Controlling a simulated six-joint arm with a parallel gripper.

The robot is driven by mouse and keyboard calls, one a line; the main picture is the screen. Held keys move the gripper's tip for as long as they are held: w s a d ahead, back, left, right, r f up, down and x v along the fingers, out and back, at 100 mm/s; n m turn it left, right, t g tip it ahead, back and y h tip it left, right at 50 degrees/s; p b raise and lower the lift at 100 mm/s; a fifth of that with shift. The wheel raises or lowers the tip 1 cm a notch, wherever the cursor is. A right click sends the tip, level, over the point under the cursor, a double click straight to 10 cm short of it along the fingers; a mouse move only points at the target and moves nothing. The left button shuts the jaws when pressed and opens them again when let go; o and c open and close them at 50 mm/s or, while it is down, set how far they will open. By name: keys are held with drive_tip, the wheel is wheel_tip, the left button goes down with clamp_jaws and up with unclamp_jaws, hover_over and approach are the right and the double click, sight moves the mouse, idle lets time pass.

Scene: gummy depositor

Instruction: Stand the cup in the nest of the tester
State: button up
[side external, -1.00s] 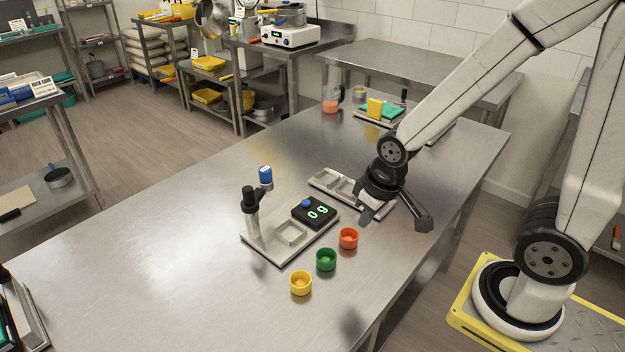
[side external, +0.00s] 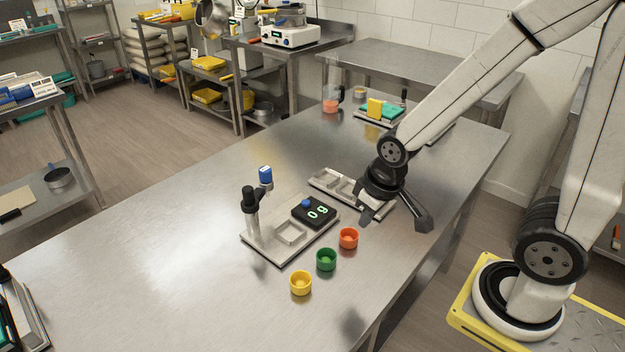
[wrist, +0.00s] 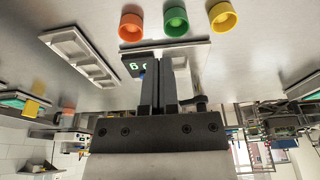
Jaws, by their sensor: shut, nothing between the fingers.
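Three small open cups stand upright in a row on the steel table: orange (side external: 348,238), green (side external: 326,259) and yellow (side external: 301,283). They also show along the top of the wrist view: orange (wrist: 131,27), green (wrist: 176,22), yellow (wrist: 222,17). The tester (side external: 262,247) has a pale base with an empty square nest (side external: 291,233), a black display reading 0 g (side external: 314,212) and a post with a blue-topped part (side external: 265,176). My gripper (side external: 364,220) is shut and empty, above the table beyond the orange cup; in the wrist view its fingers (wrist: 160,62) hide part of the tester.
A pale compartment tray (side external: 325,181) lies behind the tester, partly hidden by my gripper. Farther back are a clear jug with orange contents (side external: 331,100) and a tray with green and yellow items (side external: 378,109).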

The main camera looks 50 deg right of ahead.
drive_tip(key=o, duration=1.3)
drive_tip(key=m+y, duration=0.4)
drive_tip(key=m, duration=1.9)
hover_over(308, 278)
wheel_tip(308, 278, down, 7)
drive_tip(key=shift+s+d+f+g, duration=0.1)
drive_tip(key=shift+s+d+g, duration=0.2)
drive_tip(key=shift+d+g, duration=0.1)
drive_tip(key=shift+f, duration=0.1)
drive_tip(key=shift+x, duration=1.2)
